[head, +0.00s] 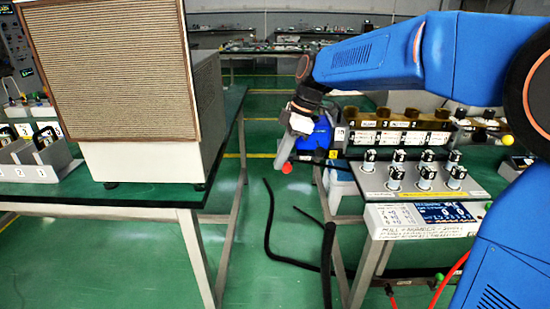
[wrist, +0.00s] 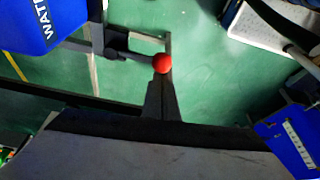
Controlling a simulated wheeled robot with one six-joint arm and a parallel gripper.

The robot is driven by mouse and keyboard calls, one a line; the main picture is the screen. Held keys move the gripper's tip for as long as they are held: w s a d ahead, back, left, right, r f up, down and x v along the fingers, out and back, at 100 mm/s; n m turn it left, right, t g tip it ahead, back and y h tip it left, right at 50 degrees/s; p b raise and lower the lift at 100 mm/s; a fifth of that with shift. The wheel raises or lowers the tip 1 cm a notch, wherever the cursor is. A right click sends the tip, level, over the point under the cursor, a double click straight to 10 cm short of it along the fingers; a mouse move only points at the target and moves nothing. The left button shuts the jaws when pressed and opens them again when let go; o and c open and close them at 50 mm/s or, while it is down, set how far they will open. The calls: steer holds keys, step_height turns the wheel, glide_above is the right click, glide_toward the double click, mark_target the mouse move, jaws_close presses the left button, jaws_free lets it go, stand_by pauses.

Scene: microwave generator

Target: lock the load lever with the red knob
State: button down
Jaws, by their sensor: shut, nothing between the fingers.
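The red knob (head: 287,168) is a small ball beside the blue unit, over the gap between the tables. In the wrist view the red knob (wrist: 162,63) sits at the end of a dark grey lever (wrist: 125,53) that runs left to the blue unit (wrist: 38,22) with white lettering. My gripper (wrist: 160,84) is shut and empty, its tips just below the knob in that picture. In the head view my gripper (head: 281,164) points down right by the knob. I cannot tell whether they touch. The blue unit (head: 318,142) is partly hidden behind my wrist.
A bench on the right holds a panel (head: 395,190) with several black-topped sockets and a row of brown parts (head: 405,118) behind. A large beige cabinet (head: 112,75) stands on the left table. Black cables (head: 328,255) hang or lie in the gap between the tables.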

steer(key=d+n+g, duration=0.1)
steer(key=d+n, duration=0.1)
steer(key=n, duration=0.2)
steer(key=shift+d, duration=1)
step_height(320, 180, up, 10)
glide_above(291, 168)
steer(key=s+d+f+m+t+h, duration=0.1)
steer(key=s+d+m, duration=0.5)
steer(key=s+d, duration=0.15)
steer(key=s+d+f+m+t+h, duration=0.1)
steer(key=s+d+f+m+t, duration=0.1)
steer(key=s+d+f+m, duration=0.5)
steer(key=s+d+f+m+t+h, duration=0.2)
steer(key=s+d+f+m, duration=0.6)
steer(key=s, duration=0.6)
step_height(291, 168, down, 2)
steer(key=shift+s+d+f+m+t, duration=0.1)
steer(key=shift+s+d+m+t, duration=0.3)
steer(key=shift+m, duration=0.6)
